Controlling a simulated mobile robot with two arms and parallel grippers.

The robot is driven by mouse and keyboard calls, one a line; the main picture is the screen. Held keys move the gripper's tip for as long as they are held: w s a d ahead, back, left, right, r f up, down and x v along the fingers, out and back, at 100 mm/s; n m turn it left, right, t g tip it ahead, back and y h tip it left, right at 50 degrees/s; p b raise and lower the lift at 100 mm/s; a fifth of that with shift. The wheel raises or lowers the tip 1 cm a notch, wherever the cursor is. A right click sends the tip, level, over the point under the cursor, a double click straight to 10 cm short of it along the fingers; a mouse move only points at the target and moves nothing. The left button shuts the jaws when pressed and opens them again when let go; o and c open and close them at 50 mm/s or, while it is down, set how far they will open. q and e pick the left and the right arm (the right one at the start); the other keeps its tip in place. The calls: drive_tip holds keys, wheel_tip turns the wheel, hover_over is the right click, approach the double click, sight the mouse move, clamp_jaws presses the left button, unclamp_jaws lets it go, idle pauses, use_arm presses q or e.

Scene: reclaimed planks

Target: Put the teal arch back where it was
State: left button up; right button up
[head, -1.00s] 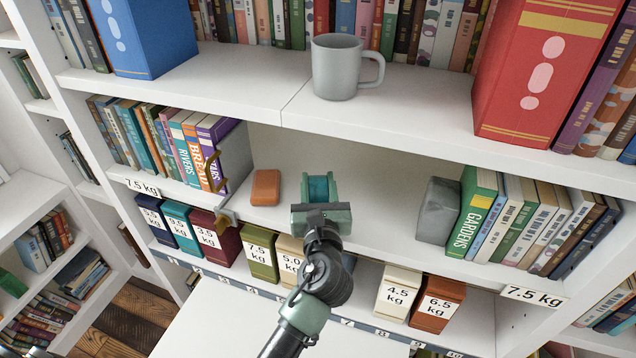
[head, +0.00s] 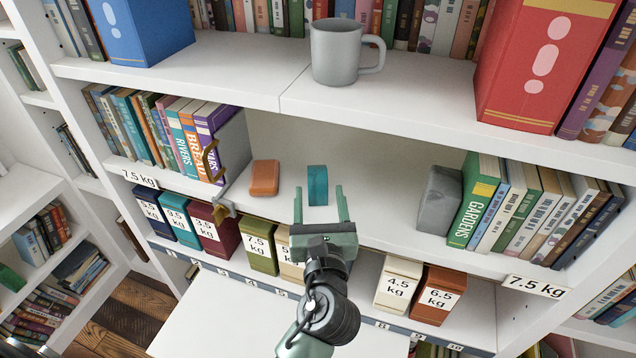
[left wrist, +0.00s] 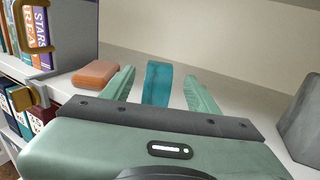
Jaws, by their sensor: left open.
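The teal arch (head: 317,186) stands on the middle shelf, in the open gap between the two rows of books. In the left wrist view the teal arch (left wrist: 158,84) shows between and beyond my two fingers. My left gripper (head: 320,204) is open and empty, its fingertips just in front of the arch, clear of it or nearly so. The left gripper also shows in the left wrist view (left wrist: 158,88), with its fingers spread either side of the arch. My right gripper is in neither view.
An orange block (head: 265,178) lies left of the arch. A grey stone-like block (head: 438,198) stands right, against books. A brass-coloured bracket (head: 212,162) is at the left books. Numbered weight boxes (head: 259,247) line the shelf below. A grey mug (head: 337,52) stands on the shelf above.

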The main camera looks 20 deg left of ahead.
use_arm(q)
drive_tip(key=shift+b+v, duration=0.3)
drive_tip(key=shift+v, duration=1.95)
